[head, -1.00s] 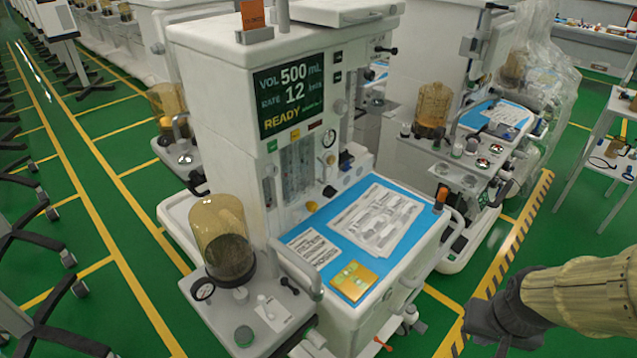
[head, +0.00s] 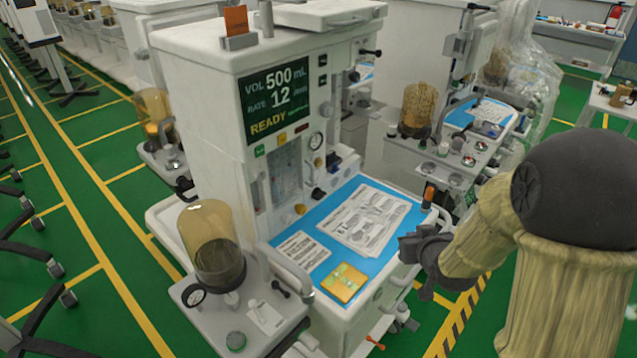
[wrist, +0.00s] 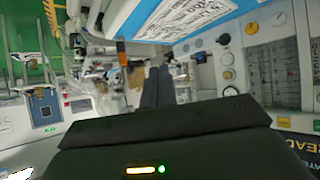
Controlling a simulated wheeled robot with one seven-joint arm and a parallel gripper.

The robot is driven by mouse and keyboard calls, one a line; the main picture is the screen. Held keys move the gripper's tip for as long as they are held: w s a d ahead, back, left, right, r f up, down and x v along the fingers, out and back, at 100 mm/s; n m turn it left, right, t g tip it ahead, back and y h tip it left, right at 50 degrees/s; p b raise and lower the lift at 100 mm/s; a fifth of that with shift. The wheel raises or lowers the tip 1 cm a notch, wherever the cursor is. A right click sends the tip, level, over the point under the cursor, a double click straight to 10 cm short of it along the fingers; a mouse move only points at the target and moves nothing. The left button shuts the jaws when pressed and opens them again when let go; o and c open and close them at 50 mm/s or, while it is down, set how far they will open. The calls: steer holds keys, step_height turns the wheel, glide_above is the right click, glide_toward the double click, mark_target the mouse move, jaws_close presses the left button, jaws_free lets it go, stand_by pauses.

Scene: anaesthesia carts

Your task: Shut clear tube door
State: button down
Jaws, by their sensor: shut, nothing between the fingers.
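The clear tube door (head: 287,172) is on the front of the near cart, below the lit screen, over upright flow tubes. I cannot tell from the head view how far it stands open. In the wrist view a tube panel (wrist: 272,62) shows at the right, turned on its side, beside several knobs. My gripper (head: 405,246) is at the right edge of the cart's blue work surface (head: 385,258), to the right of the door and well apart from it. In the wrist view my gripper's fingers (wrist: 158,88) are together with nothing between them.
The near cart (head: 205,110) carries an amber canister (head: 210,243) at its left front. Papers (head: 365,218) and a yellow packet (head: 343,283) lie on its blue surface. A second cart (head: 440,160) stands behind at the right.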

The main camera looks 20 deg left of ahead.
mark_target(313, 178)
steer(key=a+r+n+t+y, duration=0.1)
steer(key=a+n+y, duration=0.3)
steer(key=a+y, duration=0.5)
steer(key=a+r, duration=0.1)
steer(key=a, duration=0.6)
steer(key=shift+w+n+t, duration=0.2)
steer(key=shift+n+t, duration=0.1)
steer(key=shift+n, duration=0.1)
steer(key=p+x, duration=0.5)
steer(key=x, duration=0.9)
steer(key=shift+s, duration=0.1)
steer(key=shift+a, duration=0.1)
